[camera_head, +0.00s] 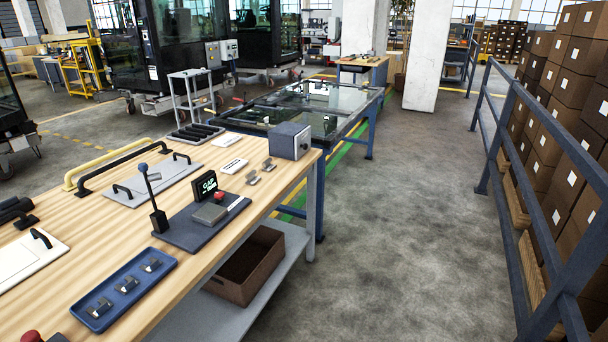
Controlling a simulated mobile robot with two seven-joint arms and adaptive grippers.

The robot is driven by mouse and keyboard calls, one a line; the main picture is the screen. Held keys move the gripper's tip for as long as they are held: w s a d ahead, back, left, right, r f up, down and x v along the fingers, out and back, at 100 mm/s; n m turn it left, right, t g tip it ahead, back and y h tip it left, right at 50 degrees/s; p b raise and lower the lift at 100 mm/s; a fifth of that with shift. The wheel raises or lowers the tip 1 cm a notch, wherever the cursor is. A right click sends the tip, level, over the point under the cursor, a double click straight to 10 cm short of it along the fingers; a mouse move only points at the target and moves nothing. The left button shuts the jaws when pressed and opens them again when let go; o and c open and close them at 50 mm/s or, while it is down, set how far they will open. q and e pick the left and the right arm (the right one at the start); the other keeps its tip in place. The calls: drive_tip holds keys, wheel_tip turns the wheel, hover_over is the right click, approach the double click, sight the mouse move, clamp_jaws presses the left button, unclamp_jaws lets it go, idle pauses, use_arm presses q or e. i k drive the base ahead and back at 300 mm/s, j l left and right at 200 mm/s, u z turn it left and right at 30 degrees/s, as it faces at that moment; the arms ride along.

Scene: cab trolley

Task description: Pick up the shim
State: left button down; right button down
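No piece is clearly identifiable as the shim. A blue tray (108,318) at the near edge of the wooden workbench (225,272) holds several small metal pieces (126,284) in a row. Two more small grey metal pieces (253,178) lie on the bench beside a grey box (290,141). A dark base plate (177,236) carries a black lever (157,210), a small display reading "GAP" (205,185) and a grey block with a red knob (211,211). Neither of my grippers shows.
Black and yellow handles (110,160), white panels and a white card lie on the bench. A brown bin (243,268) sits on its lower shelf. A glass-topped frame table (310,105) stands beyond. Open floor (400,230) lies right, bounded by a blue railing (530,190) before stacked boxes.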

sight(132, 282)
drive_tip(key=u, duration=1.55)
